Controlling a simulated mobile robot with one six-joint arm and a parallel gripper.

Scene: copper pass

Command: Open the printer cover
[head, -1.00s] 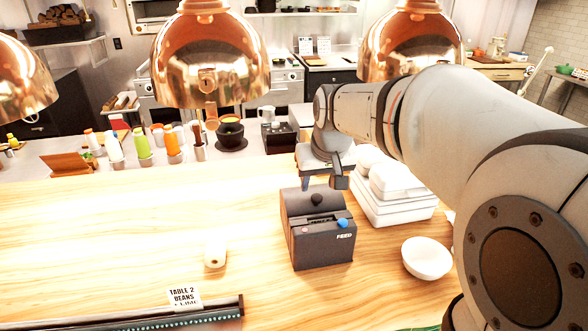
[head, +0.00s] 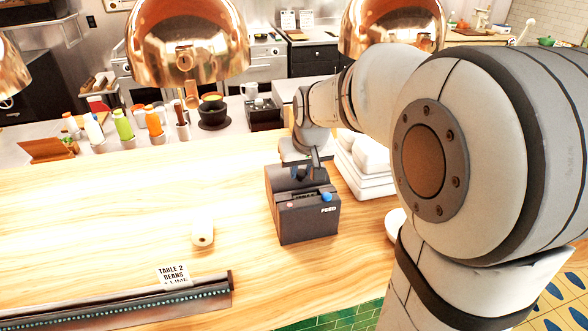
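The printer (head: 309,223) is a dark grey box marked FEED with a blue button (head: 326,197) on its front right. It stands on the wooden counter right of the middle. My gripper (head: 306,168) reaches down from behind onto the top of the cover. Its dark fingers overlap the spot of the cover's round knob, so I cannot see whether they touch or hold it. The finger gap is too small and dark to judge.
A white paper roll (head: 203,233) lies left of the printer. White stacked containers (head: 365,168) stand close on its right. A ticket rail (head: 120,306) runs along the front left. Copper lamps (head: 188,45) hang above. The counter's left part is clear.

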